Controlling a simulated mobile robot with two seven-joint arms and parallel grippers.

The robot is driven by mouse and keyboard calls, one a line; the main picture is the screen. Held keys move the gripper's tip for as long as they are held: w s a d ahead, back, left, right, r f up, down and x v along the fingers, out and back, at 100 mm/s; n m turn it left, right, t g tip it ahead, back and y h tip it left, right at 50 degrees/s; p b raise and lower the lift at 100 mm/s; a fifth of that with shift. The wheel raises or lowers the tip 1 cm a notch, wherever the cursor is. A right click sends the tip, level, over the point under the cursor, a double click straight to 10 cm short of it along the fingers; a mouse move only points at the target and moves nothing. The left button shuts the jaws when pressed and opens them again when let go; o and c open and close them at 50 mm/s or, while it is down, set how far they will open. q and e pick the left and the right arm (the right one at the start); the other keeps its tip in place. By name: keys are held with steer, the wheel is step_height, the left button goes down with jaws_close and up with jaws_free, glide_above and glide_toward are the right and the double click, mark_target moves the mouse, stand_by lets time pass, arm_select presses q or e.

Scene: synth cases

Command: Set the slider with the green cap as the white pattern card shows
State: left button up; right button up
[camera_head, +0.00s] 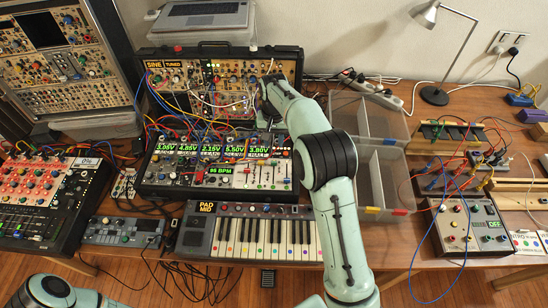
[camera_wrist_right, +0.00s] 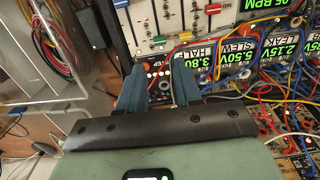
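The white slider panel (camera_wrist_right: 165,18) is at the top of the right wrist view, with coloured caps on its sliders. In the head view the slider panel (camera_head: 268,174) sits at the lower right of the synth case. My right gripper (camera_wrist_right: 160,76) is open and empty, its teal fingers apart over the modules, clear of the green cap. It also shows in the head view (camera_head: 266,112). I cannot make out the pattern card for certain. My left gripper is out of view.
Patch cables (camera_wrist_right: 275,80) crowd the modules right of my fingers. A clear bin (camera_head: 368,150) stands beside the case. A keyboard (camera_head: 260,232) lies in front. White cards (camera_head: 526,242) lie at the far right.

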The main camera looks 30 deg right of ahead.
mark_target(274, 162)
step_height(274, 162, down, 11)
steer(key=shift+r+b, duration=0.15)
steer(key=shift+b, duration=0.25)
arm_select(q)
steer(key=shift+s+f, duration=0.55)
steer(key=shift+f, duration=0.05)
